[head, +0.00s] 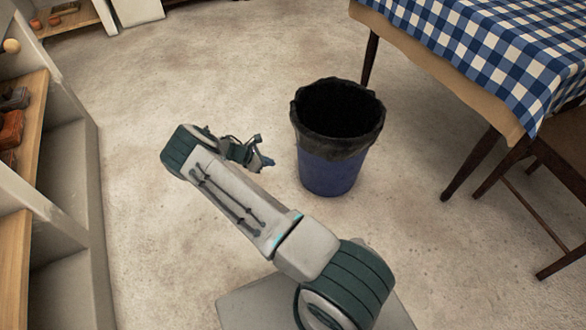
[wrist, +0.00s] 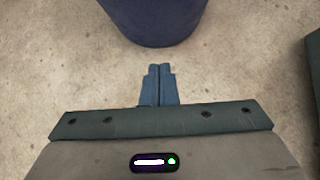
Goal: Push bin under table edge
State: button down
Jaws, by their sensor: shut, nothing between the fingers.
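A blue bin (head: 330,175) with a black liner folded over its rim stands upright on the floor in the head view, left of the table. The table (head: 440,62) has a blue and white checked cloth, and its near-left edge lies to the right of the bin. My gripper (head: 266,164) is to the left of the bin, low over the floor. In the wrist view my gripper (wrist: 159,70) is shut and empty, its fingertips pointing at the bin's lower side (wrist: 155,22) with a small gap of floor between. The bin's inside is dark.
A wooden chair (head: 550,175) stands at the right by the table. A table leg (head: 470,162) comes down right of the bin. Shelves (head: 60,170) line the left side. The floor around the bin is clear.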

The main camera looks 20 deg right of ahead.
aim_at(302, 165)
jog(key=shift+d+r+b+x, duration=0.3)
jog(key=shift+b+x, duration=0.55)
jog(key=shift+x, duration=1.35)
jog(key=shift+d+r+b+x, duration=0.3)
jog(key=shift+b+x, duration=0.6)
jog(key=shift+x, duration=1.3)
jog(key=shift+d+r+b+x, duration=0.3)
jog(key=shift+b+x, duration=0.55)
jog(key=shift+x, duration=1.35)
